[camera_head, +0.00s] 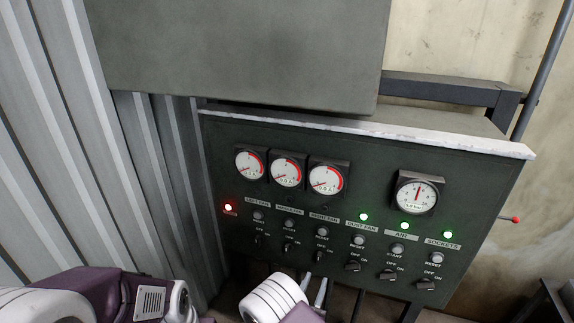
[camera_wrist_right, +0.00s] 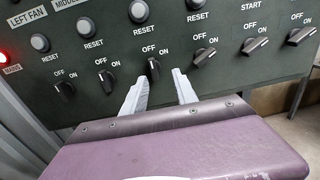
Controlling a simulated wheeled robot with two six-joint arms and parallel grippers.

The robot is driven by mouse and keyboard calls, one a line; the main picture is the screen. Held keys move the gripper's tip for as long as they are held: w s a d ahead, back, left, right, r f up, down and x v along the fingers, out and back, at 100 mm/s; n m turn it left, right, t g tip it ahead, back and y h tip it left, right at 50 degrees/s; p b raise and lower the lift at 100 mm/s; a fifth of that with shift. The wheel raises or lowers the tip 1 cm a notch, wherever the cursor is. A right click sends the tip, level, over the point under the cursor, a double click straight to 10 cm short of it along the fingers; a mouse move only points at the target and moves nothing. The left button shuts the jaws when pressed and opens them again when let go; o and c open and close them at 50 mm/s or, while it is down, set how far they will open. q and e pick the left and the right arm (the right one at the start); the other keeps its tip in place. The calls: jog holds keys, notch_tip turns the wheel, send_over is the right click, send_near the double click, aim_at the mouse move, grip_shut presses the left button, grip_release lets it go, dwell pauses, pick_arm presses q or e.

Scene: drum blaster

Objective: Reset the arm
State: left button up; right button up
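The dark green control panel (camera_head: 380,230) fills the middle of the head view. My right gripper (camera_head: 315,290) is at its lower edge. In the right wrist view my right gripper (camera_wrist_right: 161,78) is open, with a gap between its two pale fingers. The third black knob from the left (camera_wrist_right: 153,69) shows between the fingertips, and I cannot tell whether they touch it. Nothing is held. The three left knobs stand near upright; the dust fan knob (camera_head: 352,266), air knob (camera_head: 387,275) and sockets knob (camera_head: 425,284) are turned sideways. My left gripper is out of view.
A red lamp (camera_head: 228,207) glows at left; green lamps glow above dust fan (camera_head: 364,217), air (camera_head: 404,225) and sockets (camera_head: 448,234). Several gauges (camera_head: 328,177) sit above. A grey box (camera_head: 235,50) overhangs. A corrugated wall (camera_head: 60,150) is at left; a red-tipped lever (camera_head: 514,219) sticks out right.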

jog(key=w+d+r+m+g+h+p, duration=0.1)
jog(key=w+d+r+m+g+h, duration=0.15)
jog(key=d+r+m+h, duration=0.55)
jog(key=s+d+r+m+g+p, duration=0.1)
jog(key=s+d+r+m+g, duration=0.3)
jog(key=d, duration=0.3)
jog(key=s+d+r+m+g, duration=0.2)
jog(key=s+d+r+g, duration=0.15)
jog(key=d+r, duration=0.2)
jog(key=s+d+f+m+g+y+p, duration=0.1)
jog(key=s+d+m+g+y, duration=0.1)
jog(key=s+m+g, duration=0.35)
jog(key=s+d+f+m+g+y, duration=0.2)
jog(key=s+d+m+g+y, duration=0.1)
jog(key=s, duration=0.6)
jog(key=s+a+f+m+y, duration=0.3)
jog(key=s+a+y, duration=0.1)
jog(key=a, duration=0.1)
jog(key=w+a+f+m+t+y, duration=0.1)
jog(key=w+a+f+m+y, duration=0.1)
jog(key=a, duration=0.4)
jog(key=w+a+f+m+t+y, duration=0.1)
jog(key=w+a+m+t+y, duration=0.1)
jog(key=a, duration=0.4)
jog(key=m+y, duration=0.1)
jog(key=y, duration=0.1)
jog(key=shift+w+a+f+m+y+p, duration=0.3)
jog(key=shift+w+a+f+m+y, duration=0.05)
jog(key=shift+w+a+y, duration=0.05)
